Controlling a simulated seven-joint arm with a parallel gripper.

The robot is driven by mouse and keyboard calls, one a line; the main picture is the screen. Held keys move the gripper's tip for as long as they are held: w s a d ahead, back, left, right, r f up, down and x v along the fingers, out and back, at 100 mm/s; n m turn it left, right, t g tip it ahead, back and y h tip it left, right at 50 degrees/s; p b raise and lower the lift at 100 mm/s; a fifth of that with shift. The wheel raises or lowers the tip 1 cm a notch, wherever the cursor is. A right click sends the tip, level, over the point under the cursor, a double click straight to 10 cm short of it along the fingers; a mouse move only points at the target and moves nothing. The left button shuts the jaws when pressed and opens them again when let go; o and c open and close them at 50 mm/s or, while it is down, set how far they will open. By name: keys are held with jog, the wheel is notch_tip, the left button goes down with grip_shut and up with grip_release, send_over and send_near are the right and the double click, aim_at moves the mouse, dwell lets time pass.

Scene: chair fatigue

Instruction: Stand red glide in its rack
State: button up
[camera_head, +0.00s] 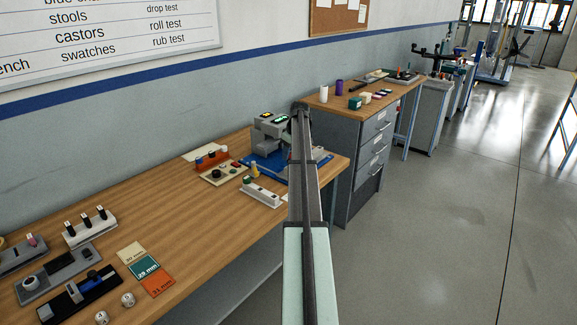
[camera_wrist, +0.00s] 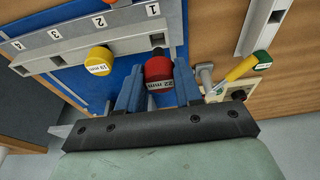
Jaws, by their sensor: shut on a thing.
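The red glide (camera_wrist: 158,72), marked 22 mm, is between the fingers of my gripper (camera_wrist: 157,84) in the wrist view. The gripper is shut on it. Its dark stem points up the picture to the edge of a grey rack (camera_wrist: 125,42) with labels 1 to 4. The stem's end is close to the rack near label 1; I cannot tell whether it touches or is in a slot. A yellow glide (camera_wrist: 98,61), marked 19 mm, is at the rack to the left of the red one. In the head view my arm hides the red glide.
A blue base (camera_wrist: 70,85) lies under the rack; it also shows in the head view (camera_head: 252,163). A pale slotted bar (camera_head: 262,193) lies near the bench's front edge. The wooden bench (camera_head: 175,220) is clear in its middle.

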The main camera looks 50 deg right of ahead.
jog(key=shift+r, duration=0.1)
jog(key=shift+w+v, duration=0.2)
jog(key=shift+v, duration=0.7)
jog(key=shift+w+v, duration=0.25)
jog(key=shift+v, duration=0.7)
jog(key=shift+r, duration=0.25)
jog(key=shift+w+v, duration=0.2)
jog(key=shift+v, duration=0.7)
jog(key=shift+w+v, duration=0.25)
jog(key=shift+v, duration=0.7)
jog(key=shift+w+v, duration=0.2)
jog(key=shift+v, duration=0.7)
jog(key=shift+r, duration=0.2)
jog(key=s+a+f, duration=0.1)
jog(key=s+a, duration=0.2)
jog(key=a, duration=0.5)
jog(key=s+a+f, duration=0.1)
jog(key=s+a, duration=0.3)
jog(key=a, duration=0.5)
jog(key=shift+s+a, duration=0.25)
jog(key=shift+s, duration=0.05)
jog(key=shift+f, duration=0.1)
jog(key=shift+s+x, duration=0.15)
jog(key=shift+x, duration=1.15)
jog(key=shift+s+x, duration=0.15)
jog(key=shift+x, duration=1.15)
